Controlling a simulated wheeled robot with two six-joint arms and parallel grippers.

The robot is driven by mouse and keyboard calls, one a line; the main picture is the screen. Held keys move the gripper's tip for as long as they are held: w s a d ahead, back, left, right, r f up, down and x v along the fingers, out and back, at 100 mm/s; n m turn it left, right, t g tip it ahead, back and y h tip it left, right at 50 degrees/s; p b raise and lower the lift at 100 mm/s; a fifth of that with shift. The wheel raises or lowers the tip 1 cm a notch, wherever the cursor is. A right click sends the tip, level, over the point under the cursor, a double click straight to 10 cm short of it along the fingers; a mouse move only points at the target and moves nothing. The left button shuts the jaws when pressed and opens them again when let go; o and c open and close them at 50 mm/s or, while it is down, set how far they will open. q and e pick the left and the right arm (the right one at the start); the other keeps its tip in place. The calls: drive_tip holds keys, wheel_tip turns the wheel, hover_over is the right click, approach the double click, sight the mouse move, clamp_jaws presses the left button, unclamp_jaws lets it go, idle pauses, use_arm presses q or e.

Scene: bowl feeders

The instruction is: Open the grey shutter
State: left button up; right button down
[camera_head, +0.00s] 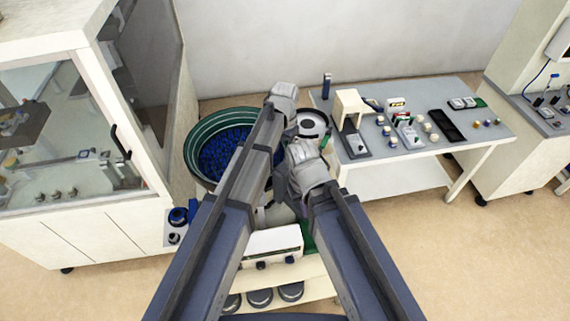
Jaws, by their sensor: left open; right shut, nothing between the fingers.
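I cannot make out the grey shutter; my arms cover the middle of the view. A large green-rimmed bowl (196,150) holding many small blue parts stands behind my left arm. My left gripper (285,95) is at the far end of the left arm, above the bowl's right side; it is open, its fingers hard to make out. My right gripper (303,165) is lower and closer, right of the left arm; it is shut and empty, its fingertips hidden.
A white box (272,243) with knobs stands on a low stand below my arms. A glazed cabinet (75,130) with a black handle fills the left. A grey-topped table (470,92) with small devices stands right. Open floor (470,250) lies at the lower right.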

sight(285, 166)
use_arm(q)
wheel_tip(285, 166, down, 7)
drive_tip(key=b, duration=0.6)
clamp_jaws()
idle(0.5)
idle(0.3)
